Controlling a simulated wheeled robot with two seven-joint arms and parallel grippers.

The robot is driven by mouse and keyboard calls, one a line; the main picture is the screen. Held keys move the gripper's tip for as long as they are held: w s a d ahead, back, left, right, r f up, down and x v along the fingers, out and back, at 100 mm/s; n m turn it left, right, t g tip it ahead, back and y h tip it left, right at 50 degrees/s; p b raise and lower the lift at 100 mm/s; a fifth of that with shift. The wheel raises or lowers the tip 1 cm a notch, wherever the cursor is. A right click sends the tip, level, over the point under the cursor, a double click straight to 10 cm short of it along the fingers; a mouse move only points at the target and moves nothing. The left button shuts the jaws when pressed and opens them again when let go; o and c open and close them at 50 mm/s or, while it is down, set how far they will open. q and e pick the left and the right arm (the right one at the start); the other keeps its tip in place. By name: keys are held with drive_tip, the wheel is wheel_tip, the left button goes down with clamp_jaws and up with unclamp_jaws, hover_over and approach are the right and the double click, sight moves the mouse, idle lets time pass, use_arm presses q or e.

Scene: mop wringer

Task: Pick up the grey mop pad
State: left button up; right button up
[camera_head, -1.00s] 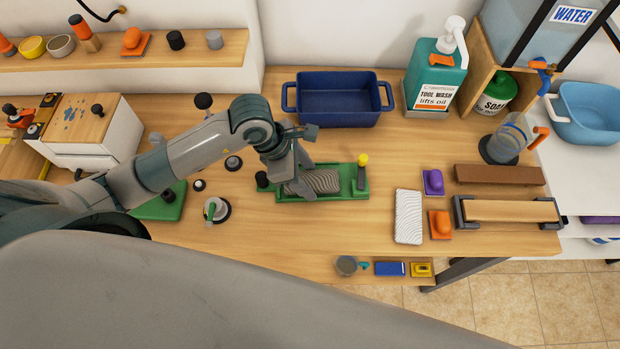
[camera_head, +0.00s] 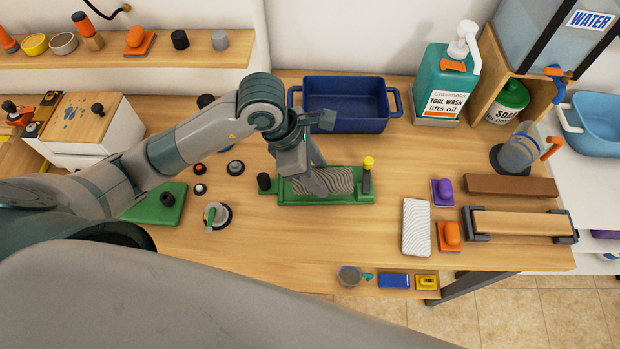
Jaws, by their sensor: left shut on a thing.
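The grey mop pad (camera_head: 341,180), wavy and textured, lies in the green wringer tray (camera_head: 345,199) on the wooden table. The tray has a yellow-topped post at its right end and a black knob at its left. My left gripper (camera_head: 318,186) reaches down over the left-middle part of the pad and is shut on it. Its fingers hide part of the pad. The pad appears still down in the tray; I see no clear gap under it. My right gripper is not in view.
A blue basin (camera_head: 346,123) stands behind the tray. A white ribbed pad (camera_head: 416,228), a purple block (camera_head: 442,191) and an orange block (camera_head: 449,236) lie to the right. A green-and-white dispenser (camera_head: 446,85) stands at the back. Small knobs lie to the left.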

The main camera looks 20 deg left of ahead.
use_arm(q)
drive_tip(key=d+r+b, duration=0.3)
drive_tip(key=d+r, duration=0.3)
drive_tip(key=d, duration=0.4)
drive_tip(key=shift+s, duration=0.25)
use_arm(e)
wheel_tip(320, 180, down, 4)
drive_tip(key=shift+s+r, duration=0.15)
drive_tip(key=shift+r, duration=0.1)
